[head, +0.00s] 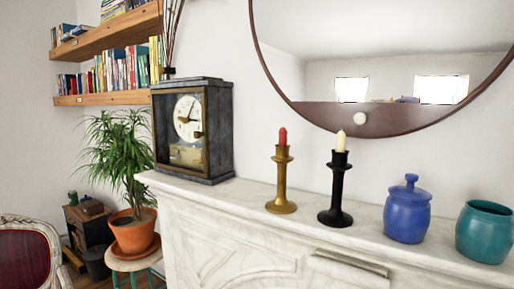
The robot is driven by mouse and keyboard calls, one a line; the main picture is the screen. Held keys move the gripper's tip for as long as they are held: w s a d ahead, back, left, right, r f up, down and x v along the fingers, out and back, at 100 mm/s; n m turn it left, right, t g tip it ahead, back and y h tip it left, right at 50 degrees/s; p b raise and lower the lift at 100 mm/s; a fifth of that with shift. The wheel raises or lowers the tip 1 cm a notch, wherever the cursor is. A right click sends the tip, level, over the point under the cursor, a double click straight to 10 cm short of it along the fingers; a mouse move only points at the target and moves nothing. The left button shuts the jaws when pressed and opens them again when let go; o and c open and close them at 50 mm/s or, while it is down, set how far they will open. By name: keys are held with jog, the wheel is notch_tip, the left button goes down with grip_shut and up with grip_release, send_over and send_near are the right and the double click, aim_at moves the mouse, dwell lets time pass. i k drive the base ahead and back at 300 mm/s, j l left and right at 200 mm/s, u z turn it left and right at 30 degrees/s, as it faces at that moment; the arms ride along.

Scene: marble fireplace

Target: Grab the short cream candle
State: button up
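The short cream candle (341,141) stands upright in a black candlestick (336,190) on the white marble mantel (240,192). A short red candle (282,137) stands in a brass-coloured candlestick (281,182) just to its left. The cream candle's lower end is hidden in the cup of its holder. My gripper is not in view.
A dark clock (192,130) stands at the mantel's left end. A blue lidded jar (407,210) and a teal pot (484,231) stand to the right. A round mirror (385,60) hangs behind. A potted plant (132,232) stands on a stool at left.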

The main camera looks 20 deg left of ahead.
aim_at(341, 145)
jog(key=j+u, duration=0.1)
jog(key=u, duration=0.65)
jog(key=k, duration=0.05)
